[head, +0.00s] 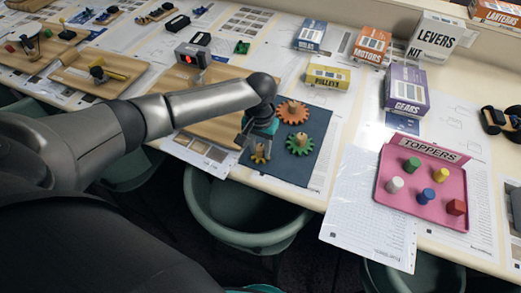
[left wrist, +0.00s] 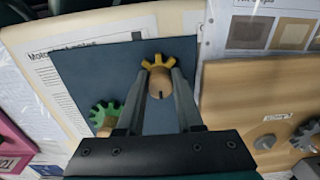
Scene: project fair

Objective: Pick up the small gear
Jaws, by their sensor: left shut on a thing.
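The small gear (head: 258,153) is yellow with a wooden peg, at the near left of the dark blue mat (head: 313,160). My left gripper (head: 258,146) comes down over it from above and is shut on it. In the left wrist view the small gear (left wrist: 168,62) shows between the two fingertips (left wrist: 160,82), which flank its wooden peg. I cannot tell whether it touches the mat. A green gear (head: 299,145) and a larger orange gear (head: 292,112) lie on the mat to the right. My right gripper is not in view.
A pink toppers tray (head: 421,216) with several coloured pieces is to the right. Boxes, including a purple gears box (head: 405,91), stand behind. A wooden board (head: 207,125) lies left of the mat. A green bin (head: 240,225) stands below the table edge.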

